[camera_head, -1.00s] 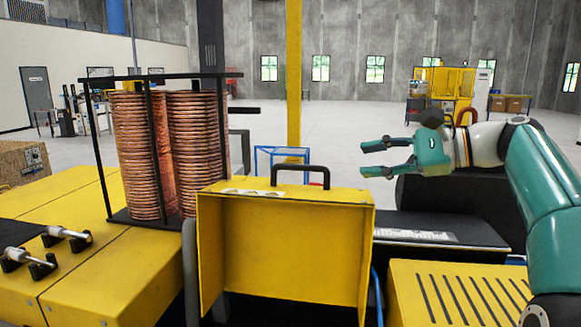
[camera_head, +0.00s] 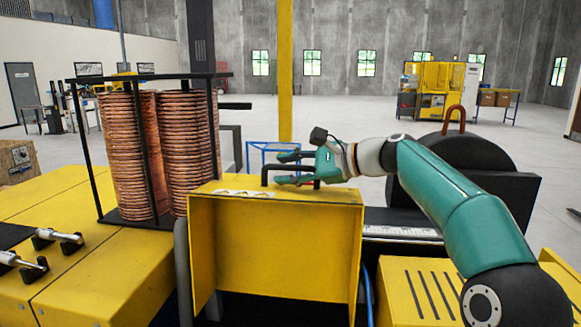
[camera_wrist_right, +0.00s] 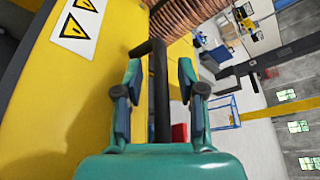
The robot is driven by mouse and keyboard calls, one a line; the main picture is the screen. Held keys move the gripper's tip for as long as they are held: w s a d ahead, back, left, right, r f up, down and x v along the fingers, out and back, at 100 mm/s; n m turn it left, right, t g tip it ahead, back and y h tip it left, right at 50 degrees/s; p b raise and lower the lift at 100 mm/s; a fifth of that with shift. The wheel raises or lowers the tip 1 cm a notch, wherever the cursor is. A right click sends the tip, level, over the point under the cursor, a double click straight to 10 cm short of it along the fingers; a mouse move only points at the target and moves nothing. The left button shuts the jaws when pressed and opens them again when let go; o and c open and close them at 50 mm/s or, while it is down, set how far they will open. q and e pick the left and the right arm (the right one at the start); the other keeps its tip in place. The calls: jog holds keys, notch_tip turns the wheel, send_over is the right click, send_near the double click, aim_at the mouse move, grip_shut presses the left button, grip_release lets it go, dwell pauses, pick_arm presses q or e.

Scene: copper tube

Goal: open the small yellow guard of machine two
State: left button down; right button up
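The small yellow guard (camera_head: 275,245) stands in the middle of the head view, a yellow box-like cover with a black handle (camera_head: 268,170) on its top edge. My right gripper (camera_head: 284,168) reaches in from the right and is at this handle. In the right wrist view the black handle (camera_wrist_right: 160,90) runs between the two open fingers of the gripper (camera_wrist_right: 158,85), with gaps visible on both sides. The guard's yellow top with warning labels (camera_wrist_right: 82,22) lies left of the fingers there. My left gripper is not in view.
A black-framed rack (camera_head: 150,77) of copper coils (camera_head: 130,155) stands left of the guard. Yellow machine housings (camera_head: 110,275) lie at the lower left. A dark round machine part (camera_head: 465,150) is behind my right arm. Open floor lies beyond.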

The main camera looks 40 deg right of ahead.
aim_at(282, 195)
grip_shut()
dwell(0.3)
jog(key=shift+f, duration=0.1)
jog(key=shift+s+a+f+b, duration=0.1)
jog(key=shift+a+b, duration=0.1)
jog(key=shift+b, duration=0.2)
jog(key=shift+n+t, duration=0.4)
jog(key=shift+n, duration=0.4)
jog(key=s+a+b, duration=0.2)
jog(key=b, duration=0.1)
jog(key=s+a+b, duration=0.1)
jog(key=a+b, duration=0.1)
jog(key=b, duration=0.1)
jog(key=shift+s+a+f, duration=0.2)
jog(key=shift+s+a, duration=0.1)
jog(key=shift+s, duration=0.05)
jog(key=shift+s+a+r, duration=0.1)
jog(key=shift+s+a, duration=0.1)
jog(key=shift+a, duration=0.05)
